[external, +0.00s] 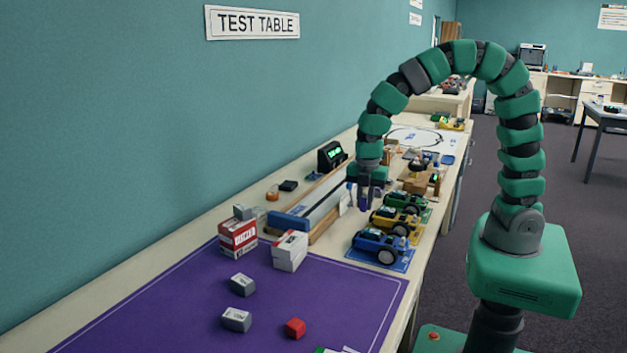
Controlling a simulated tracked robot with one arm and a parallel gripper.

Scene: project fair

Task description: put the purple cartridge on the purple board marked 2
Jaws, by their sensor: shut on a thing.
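My gripper (366,200) hangs pointing down above the middle of the long table, over the rail and near the toy cars. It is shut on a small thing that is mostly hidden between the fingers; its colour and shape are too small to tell. I cannot pick out a purple cartridge elsewhere. A large purple surface (200,310) with a white outline covers the near part of the table; I see no number 2 on it. No separate purple board marked 2 can be made out.
Blue (380,245), yellow (396,221) and green (405,202) cars line the right edge. A long rail (315,207) lies behind them.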

